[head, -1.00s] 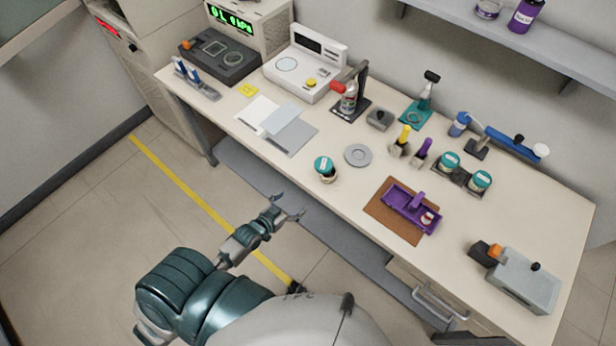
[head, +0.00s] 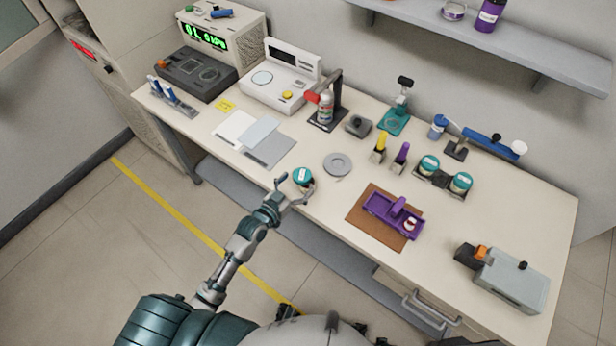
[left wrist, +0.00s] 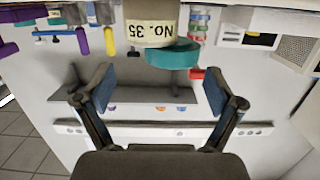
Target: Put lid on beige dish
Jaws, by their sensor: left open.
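A small jar-like beige dish labelled "No. 35" (left wrist: 150,24) stands near the table's front edge. It shows upside down in the left wrist view. A teal lid (left wrist: 172,54) is at its top, shifted to one side of the dish there; how it sits is unclear. In the head view the lid (head: 303,176) hides most of the dish. My left gripper (head: 296,188) is open and empty, its fingers pointing at the dish from the front, one towards each side. The fingers (left wrist: 158,88) are spread wide in the left wrist view. My right gripper is not in view.
A grey round disc (head: 338,164) lies behind and right of the dish. A purple tray (head: 380,211) sits on a brown mat (head: 361,219) to the right. Papers (head: 268,152) lie to the left. Two teal-lidded jars (head: 445,171) stand further right.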

